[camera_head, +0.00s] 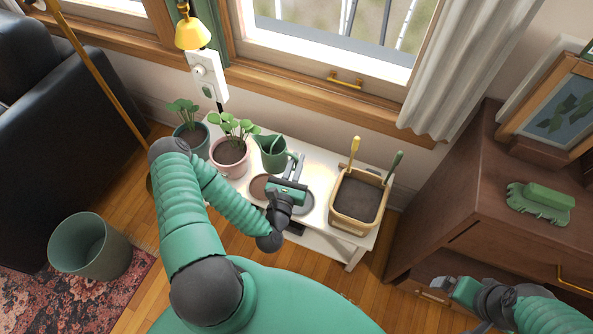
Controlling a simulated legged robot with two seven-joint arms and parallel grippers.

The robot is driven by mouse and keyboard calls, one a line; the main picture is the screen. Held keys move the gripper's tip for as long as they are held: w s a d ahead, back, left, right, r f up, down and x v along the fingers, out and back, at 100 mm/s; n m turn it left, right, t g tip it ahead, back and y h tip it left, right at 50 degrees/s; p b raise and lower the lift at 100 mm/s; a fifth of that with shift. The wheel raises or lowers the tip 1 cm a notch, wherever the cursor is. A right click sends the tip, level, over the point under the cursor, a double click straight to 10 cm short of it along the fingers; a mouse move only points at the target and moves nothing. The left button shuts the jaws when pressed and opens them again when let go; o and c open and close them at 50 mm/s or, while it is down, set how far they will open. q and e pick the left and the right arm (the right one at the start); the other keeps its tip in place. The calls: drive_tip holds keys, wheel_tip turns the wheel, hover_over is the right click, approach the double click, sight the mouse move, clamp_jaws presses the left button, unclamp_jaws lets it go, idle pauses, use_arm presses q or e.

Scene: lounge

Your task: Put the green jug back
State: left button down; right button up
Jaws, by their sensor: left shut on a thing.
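The green jug (270,153) is at the back of the small white table (318,150), right of the pink potted plant. Its spout points up and left, and its handle is on the right. My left gripper (296,166) reaches in from the front and is shut on the jug at its handle side. I cannot tell whether the jug's base touches the table. My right gripper (447,284) is at the lower right by the brown cabinet, away from the jug; its jaw opening is unclear.
A pink pot (231,165) and a dark green pot (189,140) hold plants on the left. A brown round saucer (262,187) and a grey one (304,202) lie in front of the jug. A soil box (352,225) with two upright tools stands right. The window wall is behind.

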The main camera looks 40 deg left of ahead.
use_arm(q)
drive_tip(key=s+a+f+n+y+b, duration=0.1)
drive_tip(key=s+a+f+b, duration=0.2)
drive_tip(key=f, duration=0.4)
drive_tip(key=w+f+b, duration=0.1)
drive_tip(key=w+b, duration=0.2)
drive_tip(key=w, duration=0.2)
drive_tip(key=w+f+b, duration=0.2)
drive_tip(key=w+b, duration=0.1)
drive_tip(key=w, duration=0.3)
drive_tip(key=w+d+f+b, duration=0.1)
drive_tip(key=w+f+b, duration=0.1)
drive_tip(key=w, duration=0.4)
drive_tip(key=shift+f+b, duration=0.15)
drive_tip(key=shift+b, duration=0.25)
use_arm(e)
drive_tip(key=s+x, duration=0.3)
drive_tip(key=x, duration=1.1)
drive_tip(key=shift+f, duration=0.35)
use_arm(q)
drive_tip(key=shift+g, duration=0.3)
drive_tip(key=c, duration=1.5)
unclamp_jaws()
drive_tip(key=shift+s, duration=0.15)
use_arm(e)
drive_tip(key=shift+r, duration=0.1)
